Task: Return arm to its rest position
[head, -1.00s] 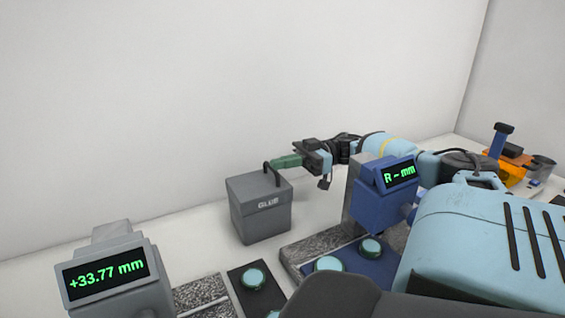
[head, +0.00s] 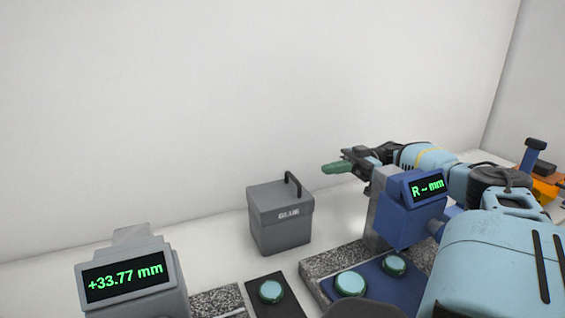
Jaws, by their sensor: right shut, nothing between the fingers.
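My right arm reaches in from the right, behind the blue gauge. My right gripper (head: 337,168), with green fingertips, is shut and empty. It hovers above the table near the back wall, to the right of the grey box marked GLUE (head: 280,222) and apart from it. The box stands upright with its lid on, and its dark handle (head: 292,182) is free. Part of the right wrist is hidden behind the gauge's post. My left gripper is not in view.
The blue gauge (head: 405,222) reading "R ~ mm" stands close in front of my right forearm. A grey gauge (head: 130,300) reads +33.77 mm. Round teal-topped pieces (head: 271,291) lie on dark pads. Orange items (head: 545,190) sit at the far right.

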